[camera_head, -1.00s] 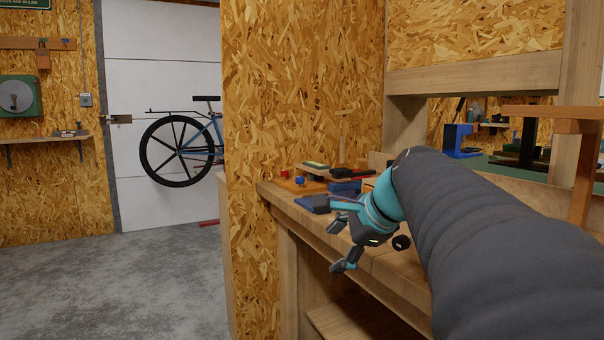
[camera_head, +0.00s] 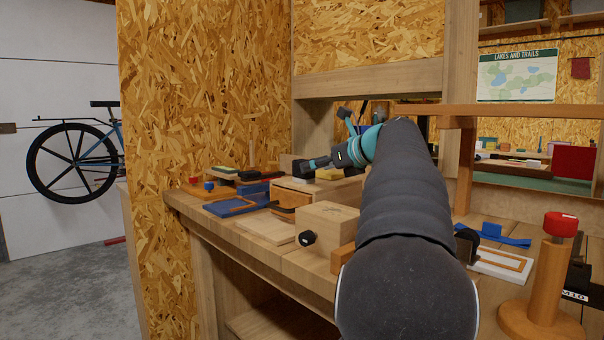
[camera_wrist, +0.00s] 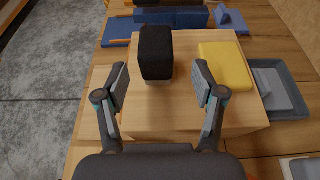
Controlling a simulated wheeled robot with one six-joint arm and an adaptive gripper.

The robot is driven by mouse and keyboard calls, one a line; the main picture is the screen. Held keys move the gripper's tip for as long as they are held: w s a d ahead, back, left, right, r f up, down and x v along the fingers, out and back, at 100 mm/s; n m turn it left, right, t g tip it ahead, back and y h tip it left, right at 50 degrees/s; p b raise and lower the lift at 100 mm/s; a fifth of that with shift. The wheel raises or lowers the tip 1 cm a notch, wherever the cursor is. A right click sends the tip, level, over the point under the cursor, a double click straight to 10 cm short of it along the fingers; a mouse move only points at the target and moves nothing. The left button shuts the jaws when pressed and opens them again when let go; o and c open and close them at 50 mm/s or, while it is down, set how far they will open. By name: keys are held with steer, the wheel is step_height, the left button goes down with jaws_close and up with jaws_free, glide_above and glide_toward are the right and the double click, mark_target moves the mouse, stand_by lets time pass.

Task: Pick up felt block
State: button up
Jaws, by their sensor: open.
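A black block with a pale lower strip, which looks like the felt block (camera_wrist: 155,52), rests on a wooden box top (camera_wrist: 185,112) in the wrist view. My gripper (camera_wrist: 161,78) is open above it. One finger is left of the block and the other right, with gaps on both sides; the gap looks wider on the right. In the head view my gripper (camera_head: 328,138) is over the wooden box, and I cannot clearly separate the block from the dark finger there.
A yellow block (camera_wrist: 226,66) lies right of the black block, with a grey-blue tray (camera_wrist: 280,88) beyond it. Blue pieces (camera_wrist: 174,18) lie behind. On the bench, a wooden box with a black knob (camera_head: 325,228) and a red-topped wooden post (camera_head: 548,275) stand nearer.

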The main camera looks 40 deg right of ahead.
mark_target(297, 171)
steer(key=shift+a+x, duration=0.15)
steer(key=shift+x, duration=1.8)
steer(key=shift+a+x, duration=0.15)
steer(key=shift+x, duration=1.8)
steer(key=shift+c, duration=0.3)
steer(key=c, duration=1.2)
